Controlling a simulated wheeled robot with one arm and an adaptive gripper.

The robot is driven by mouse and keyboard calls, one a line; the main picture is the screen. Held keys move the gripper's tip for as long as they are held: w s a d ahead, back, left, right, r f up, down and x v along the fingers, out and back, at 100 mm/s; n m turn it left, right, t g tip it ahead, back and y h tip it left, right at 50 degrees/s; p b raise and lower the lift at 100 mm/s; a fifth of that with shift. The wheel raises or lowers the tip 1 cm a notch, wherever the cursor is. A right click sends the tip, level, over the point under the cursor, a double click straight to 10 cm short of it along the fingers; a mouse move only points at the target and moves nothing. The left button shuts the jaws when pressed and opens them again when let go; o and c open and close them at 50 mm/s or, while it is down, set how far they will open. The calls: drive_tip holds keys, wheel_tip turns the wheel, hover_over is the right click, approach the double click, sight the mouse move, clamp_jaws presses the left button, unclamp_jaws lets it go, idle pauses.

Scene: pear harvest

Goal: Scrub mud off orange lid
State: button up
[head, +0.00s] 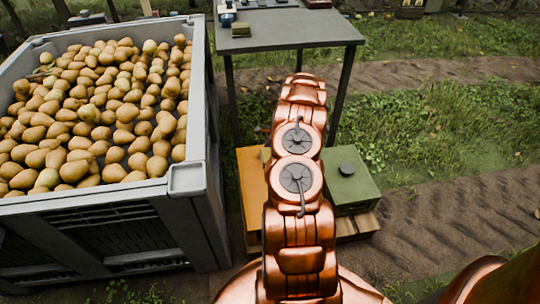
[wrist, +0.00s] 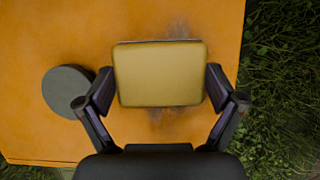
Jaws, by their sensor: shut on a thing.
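The orange lid (wrist: 60,95) fills most of the wrist view. It also shows in the head view (head: 252,185), left of my arm. A dark round knob (wrist: 68,92) sits on its left part. Faint grey-brown mud smudges (wrist: 180,29) show just above and below a yellow sponge-like block (wrist: 160,75). My gripper (wrist: 160,85) is shut on this block, one finger on each side, and holds it over the lid. I cannot tell whether the block touches the lid. In the head view my arm hides the gripper.
A green box (head: 350,190) with a dark knob stands right of my arm. A large grey crate (head: 200,120) full of pears is at the left. A grey table (head: 290,32) stands behind the boxes. Grass and bare soil lie open to the right.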

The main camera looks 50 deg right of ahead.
drive_tip(key=shift+w+d+f+p, duration=0.1)
drive_tip(key=shift+w+d+p, duration=0.15)
drive_tip(key=shift+w+d, duration=0.6)
drive_tip(key=shift+w+d+p, duration=0.25)
drive_tip(key=shift+w+d, duration=0.25)
drive_tip(key=shift+w, duration=0.55)
drive_tip(key=shift+w+d, duration=0.7)
drive_tip(key=shift+w, duration=0.15)
drive_tip(key=shift+d, duration=0.1)
drive_tip(key=shift+s+d+b, duration=0.45)
drive_tip(key=shift+s+d, duration=0.15)
drive_tip(key=shift+d, duration=0.25)
drive_tip(key=shift+s+a+p, duration=0.65)
drive_tip(key=shift+s+p, duration=0.1)
drive_tip(key=shift+s, duration=0.2)
drive_tip(key=shift+s+a+f+p, duration=0.1)
drive_tip(key=shift+s+a+p, duration=0.1)
drive_tip(key=shift+s+a, duration=0.25)
drive_tip(key=shift+s+a+f+p, duration=0.1)
drive_tip(key=shift+s+a+p, duration=0.15)
drive_tip(key=shift+s, duration=0.3)
drive_tip(key=shift+c, duration=0.3)
